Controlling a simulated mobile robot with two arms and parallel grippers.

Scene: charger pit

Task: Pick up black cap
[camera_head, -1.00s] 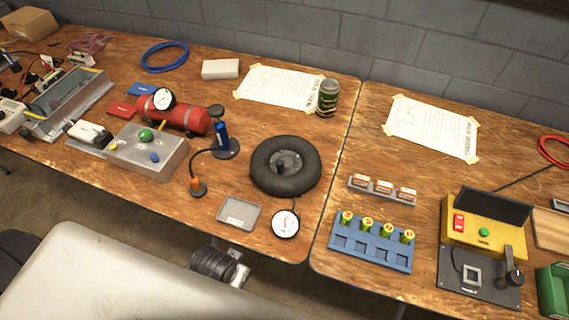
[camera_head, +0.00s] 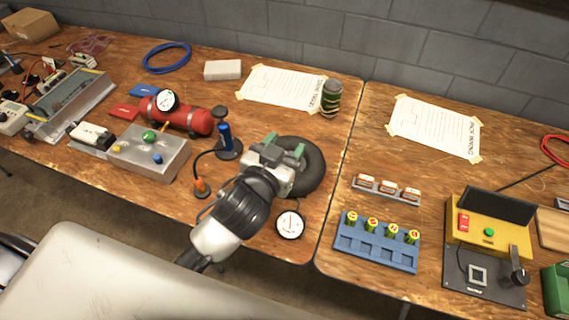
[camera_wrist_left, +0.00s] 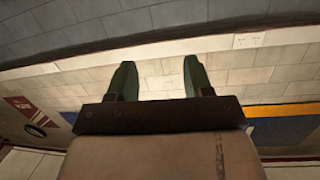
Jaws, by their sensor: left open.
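The black tyre (camera_head: 314,172) lies flat near the front edge of the left table. Its middle, where a small dark stem with what may be the black cap stood in the earlier head view, is hidden behind my left gripper (camera_head: 285,146). My left gripper is over the tyre's left and middle part, its green-tipped fingers apart and pointing toward the back of the table. In the left wrist view, the open fingers (camera_wrist_left: 158,70) have nothing between them, only the wall beyond. My right gripper is not in view.
A round gauge (camera_head: 290,225) lies just in front of the tyre. A hand pump (camera_head: 226,145) and a red air tank (camera_head: 185,118) stand to the left. A can (camera_head: 331,98) stands behind. A blue battery holder (camera_head: 377,243) is to the right.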

